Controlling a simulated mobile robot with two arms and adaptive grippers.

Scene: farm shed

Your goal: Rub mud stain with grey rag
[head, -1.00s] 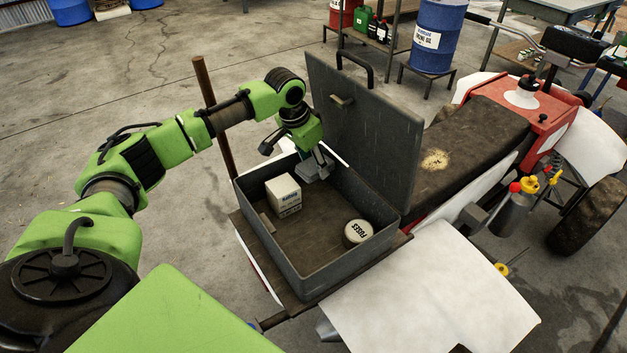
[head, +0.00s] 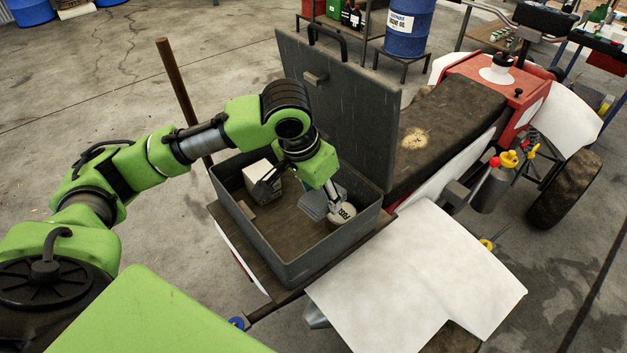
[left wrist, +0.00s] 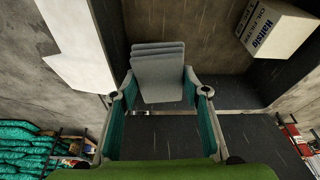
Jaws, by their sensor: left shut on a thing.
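The grey rag (head: 313,206) is a small folded cloth, held in my left gripper (head: 327,188) inside the open grey toolbox, beside the fuses tin. The left wrist view also shows the folded rag (left wrist: 158,70) between the fingers of my left gripper (left wrist: 160,92). The rag is apart from the stain. My right gripper is not in view.
The toolbox (head: 290,272) has its lid (head: 350,90) raised between the gripper and the seat (head: 445,115). A white filter box (head: 258,176) and the fuses tin (head: 343,214) are inside.

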